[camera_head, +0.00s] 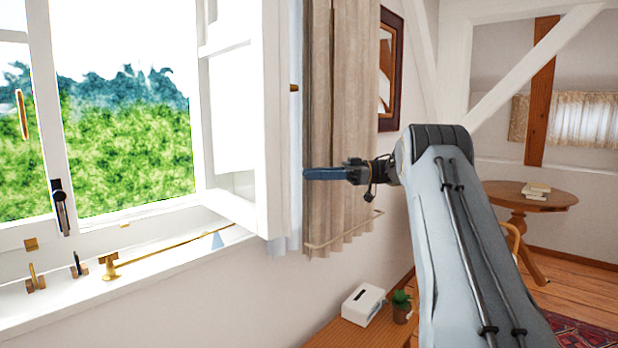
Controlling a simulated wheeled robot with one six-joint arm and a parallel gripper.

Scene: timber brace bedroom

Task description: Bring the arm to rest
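My arm (460,220) rises from the lower right, and its forearm ends at a dark joint near the middle of the view. My gripper (308,174) extends left from it, with blue fingers seen side-on. It is in front of the beige curtain (335,120), right of the open window sash (272,130). I see nothing held. Whether the fingers are apart or together is not clear, nor whether they touch the curtain.
A white window sill (60,312) with brass fittings (112,264) runs along the left. Below the curtain, a wooden cabinet (345,335) bears a white box (363,305) and a small plant (402,300). A round table (500,194) with books (536,190) stands at right.

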